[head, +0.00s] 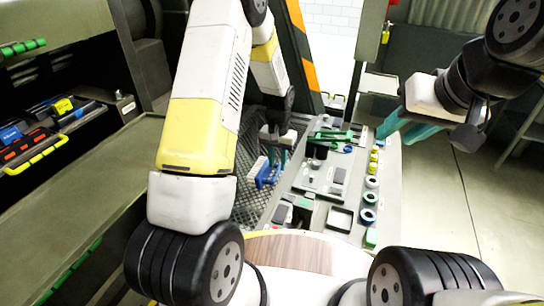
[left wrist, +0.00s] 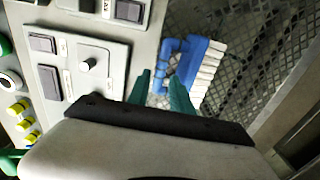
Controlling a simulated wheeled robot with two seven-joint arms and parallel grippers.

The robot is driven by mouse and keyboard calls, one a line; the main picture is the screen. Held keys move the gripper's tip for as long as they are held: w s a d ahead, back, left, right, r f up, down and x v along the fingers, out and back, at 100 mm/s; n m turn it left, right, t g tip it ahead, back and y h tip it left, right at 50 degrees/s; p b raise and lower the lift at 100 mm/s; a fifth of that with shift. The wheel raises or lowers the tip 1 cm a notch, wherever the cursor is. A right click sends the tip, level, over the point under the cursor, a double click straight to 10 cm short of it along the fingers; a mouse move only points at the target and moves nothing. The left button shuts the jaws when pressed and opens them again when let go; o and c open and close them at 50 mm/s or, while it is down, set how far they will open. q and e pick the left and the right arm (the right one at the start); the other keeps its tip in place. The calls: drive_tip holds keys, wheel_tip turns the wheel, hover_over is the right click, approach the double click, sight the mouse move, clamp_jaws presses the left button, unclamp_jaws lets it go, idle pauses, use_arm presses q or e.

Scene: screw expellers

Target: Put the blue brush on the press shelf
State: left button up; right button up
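The blue brush (head: 268,173) with pale bristles is near the middle of the head view, over a dark metal grating. In the left wrist view the brush (left wrist: 187,62) lies just beyond my left fingertips, bristles to the right. My left gripper (head: 279,152) points down at it. Its teal fingers (left wrist: 160,82) are apart, with part of the blue handle showing between them; whether they touch it I cannot tell. My right gripper (head: 402,132) is open and empty at the right. Which surface is the press shelf I cannot tell for certain.
A grey panel (head: 345,218) with switches, green tools and coloured rings stands right of the brush. At the left, a dark rack (head: 92,118) holds several tools above a bare olive ledge (head: 95,165). A striped post (head: 302,45) rises behind my left arm.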

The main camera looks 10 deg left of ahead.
sight(276, 172)
use_arm(q)
drive_tip(key=f, duration=0.5)
drive_tip(key=shift+s+f, duration=0.25)
drive_tip(key=shift+s, duration=0.15)
drive_tip(key=shift+a, duration=0.1)
clamp_jaws()
